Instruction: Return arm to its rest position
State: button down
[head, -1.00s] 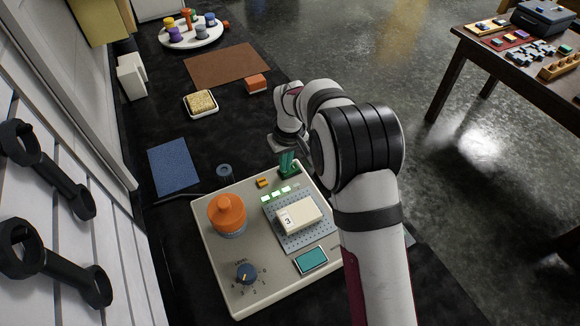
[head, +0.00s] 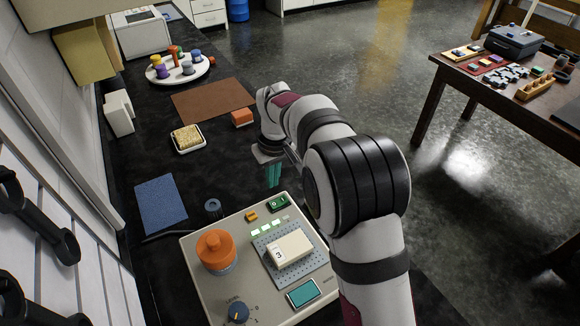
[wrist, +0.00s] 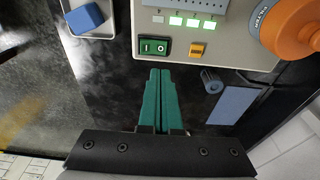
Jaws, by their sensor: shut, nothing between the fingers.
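My gripper (head: 273,176) has teal fingers and hangs above the dark counter, just past the far edge of the beige machine. In the wrist view its fingers (wrist: 159,80) lie side by side, shut and empty, close to the machine's edge in the picture. My arm reaches in from the lower right of the head view. The beige machine (head: 203,268) carries a green rocker switch (head: 279,203), a yellow button (head: 251,216), lit green lamps, an orange knob-like part (head: 215,248), a blue dial (head: 238,311) and a cream block (head: 289,249) marked 3.
A blue mat (head: 161,204), a dish with a yellowish block (head: 188,138), an orange block (head: 242,117), a brown mat (head: 214,99) and a white round tray (head: 188,75) with coloured pieces lie along the counter. A wooden table (head: 437,66) stands at right, across open floor.

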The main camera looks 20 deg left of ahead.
jog(key=s+d+r+m, duration=0.4)
jog(key=s+d+r, duration=0.1)
jog(key=s+d, duration=0.35)
jog(key=s+d+r+m, duration=0.5)
jog(key=s+d, duration=0.2)
jog(key=d, duration=0.3)
jog(key=s+d+f+m, duration=0.1)
jog(key=s+d+m, duration=0.1)
jog(key=s, duration=0.5)
jog(key=s+d+f+m+g, duration=0.1)
jog(key=s+d+f+m, duration=0.1)
jog(key=s, duration=0.6)
jog(key=shift+s+d+m+y, duration=0.15)
jog(key=shift+d+m+y, duration=0.15)
jog(key=shift+m, duration=0.5)
